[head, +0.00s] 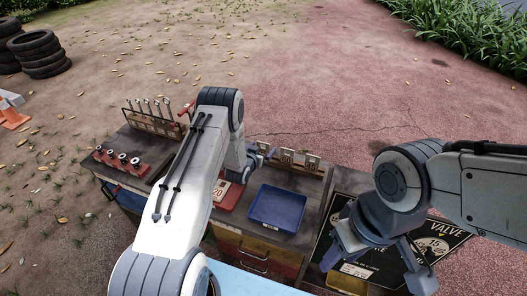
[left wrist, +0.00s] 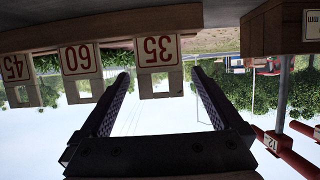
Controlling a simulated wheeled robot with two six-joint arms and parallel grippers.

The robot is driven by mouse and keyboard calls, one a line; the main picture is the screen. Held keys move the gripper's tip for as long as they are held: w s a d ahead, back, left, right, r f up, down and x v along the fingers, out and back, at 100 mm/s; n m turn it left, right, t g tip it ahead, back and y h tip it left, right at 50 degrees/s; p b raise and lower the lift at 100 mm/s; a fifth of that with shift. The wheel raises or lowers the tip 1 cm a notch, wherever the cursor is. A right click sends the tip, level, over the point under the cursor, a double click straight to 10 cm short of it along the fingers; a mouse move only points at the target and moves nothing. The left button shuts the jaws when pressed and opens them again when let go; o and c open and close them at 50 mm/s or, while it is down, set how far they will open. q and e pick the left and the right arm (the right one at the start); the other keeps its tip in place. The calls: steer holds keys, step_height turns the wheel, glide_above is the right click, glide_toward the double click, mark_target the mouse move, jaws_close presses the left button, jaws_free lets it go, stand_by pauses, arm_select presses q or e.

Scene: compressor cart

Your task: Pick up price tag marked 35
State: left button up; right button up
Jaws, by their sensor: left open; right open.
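The price tag marked 35 (left wrist: 157,52) is a white card with red digits. It appears upside down in the left wrist view, in a row beside tags marked 60 (left wrist: 78,59) and 45 (left wrist: 15,67). My left gripper (left wrist: 162,78) is open, with one finger on each side of the 35 tag in that view; I cannot tell whether they touch it. In the head view my left gripper (head: 257,153) is at the left end of the tag rack (head: 298,168), where digits are too small to read. My right gripper (head: 376,268) is open and empty at the lower right.
A blue tray (head: 277,207) lies on the cart top in front of the rack. A red block with a 20 card (head: 220,188) is left of it. A tool rack (head: 152,122) and a red holder (head: 117,165) stand at the left. A black valve sign (head: 440,247) lies at the right.

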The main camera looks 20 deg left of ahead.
arm_select(q)
steer(key=shift+w, duration=0.1)
steer(key=c, duration=1.3)
